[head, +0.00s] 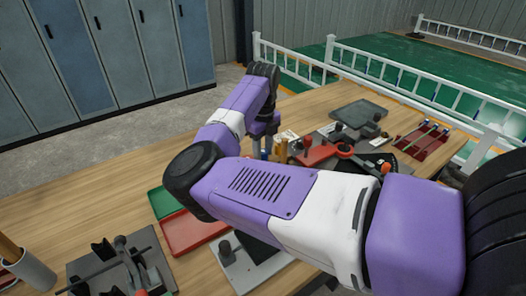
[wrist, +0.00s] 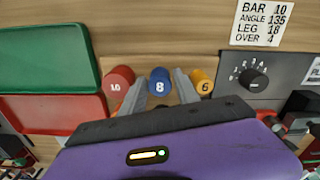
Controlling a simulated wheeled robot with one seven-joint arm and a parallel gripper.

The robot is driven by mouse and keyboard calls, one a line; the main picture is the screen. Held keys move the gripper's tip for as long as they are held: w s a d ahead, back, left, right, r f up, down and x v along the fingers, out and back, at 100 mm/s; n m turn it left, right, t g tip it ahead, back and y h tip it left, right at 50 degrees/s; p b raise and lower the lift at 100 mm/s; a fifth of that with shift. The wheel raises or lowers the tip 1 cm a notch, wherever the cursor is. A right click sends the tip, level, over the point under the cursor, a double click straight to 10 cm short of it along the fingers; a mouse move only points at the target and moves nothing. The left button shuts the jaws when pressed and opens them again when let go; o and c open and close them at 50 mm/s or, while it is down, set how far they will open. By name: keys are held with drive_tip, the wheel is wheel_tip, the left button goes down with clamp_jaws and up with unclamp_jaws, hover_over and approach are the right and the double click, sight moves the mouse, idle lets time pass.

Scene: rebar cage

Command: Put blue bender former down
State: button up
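The blue bender former (wrist: 160,80), marked 8, stands between a red former (wrist: 118,80) marked 10 and a yellow former (wrist: 203,82) marked 6 in the wrist view. My gripper (wrist: 161,76) has one finger on each side of the blue former. Narrow gaps seem to show between the fingers and it, so the gripper looks open. The former's lower part and its seat are hidden. In the head view, my gripper (head: 264,134) is low over the bench, partly hidden behind my arm.
The wooden workbench (head: 95,195) carries a green tray (wrist: 45,58) and a red tray (wrist: 55,113) left of the formers. A dial panel (wrist: 253,80) and a label card (wrist: 263,24) are to the right. The bender with its red handle (head: 325,152) stands close by.

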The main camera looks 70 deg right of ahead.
sight(263, 151)
wheel_tip(263, 151, up, 12)
drive_tip(key=shift+b, duration=0.45)
idle(0.5)
